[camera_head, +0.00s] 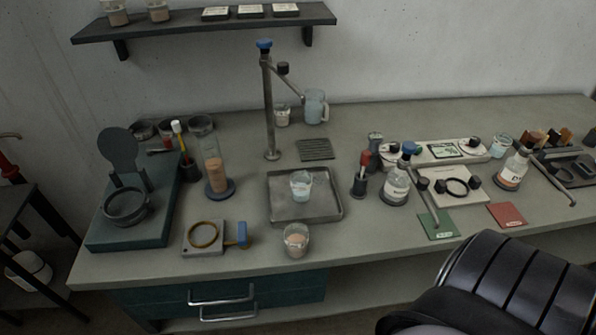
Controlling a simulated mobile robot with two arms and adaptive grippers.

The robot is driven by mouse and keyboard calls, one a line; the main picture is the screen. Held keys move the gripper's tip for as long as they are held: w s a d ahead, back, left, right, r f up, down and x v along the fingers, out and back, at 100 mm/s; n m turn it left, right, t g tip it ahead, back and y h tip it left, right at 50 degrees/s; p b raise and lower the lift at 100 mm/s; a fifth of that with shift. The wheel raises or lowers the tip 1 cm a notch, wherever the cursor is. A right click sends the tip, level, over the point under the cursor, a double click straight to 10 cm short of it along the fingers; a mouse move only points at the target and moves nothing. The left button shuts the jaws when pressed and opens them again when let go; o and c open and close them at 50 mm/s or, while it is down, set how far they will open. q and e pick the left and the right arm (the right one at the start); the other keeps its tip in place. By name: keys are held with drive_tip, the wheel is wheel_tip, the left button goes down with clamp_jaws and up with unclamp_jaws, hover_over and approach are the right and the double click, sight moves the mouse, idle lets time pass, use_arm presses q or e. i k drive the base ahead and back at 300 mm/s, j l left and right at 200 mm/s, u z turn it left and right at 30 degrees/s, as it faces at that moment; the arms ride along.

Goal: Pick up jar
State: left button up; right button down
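Several glass vessels could be the jar; I cannot tell which one is meant. A small open glass jar with tan contents (295,241) stands upright near the front edge of the bench. Another open glass jar with pale bluish contents (301,185) stands on a grey metal tray (322,212) just behind it. Two more jars with tan contents, a left one (116,13) and a right one (158,11), stand on the wall shelf. Neither of my grippers is in view, and nothing is seen touching the jars.
The bench (365,247) also holds a metal post with a swing arm (269,110), a tall glass cylinder (214,176), a ring plate (205,237) and stoppered bottles (397,187). A black ribbed shape (500,287) blocks the lower right; I cannot tell what it is.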

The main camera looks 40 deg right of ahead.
sight(300, 181)
drive_tip(key=z, duration=1.25)
drive_tip(key=j, duration=0.25)
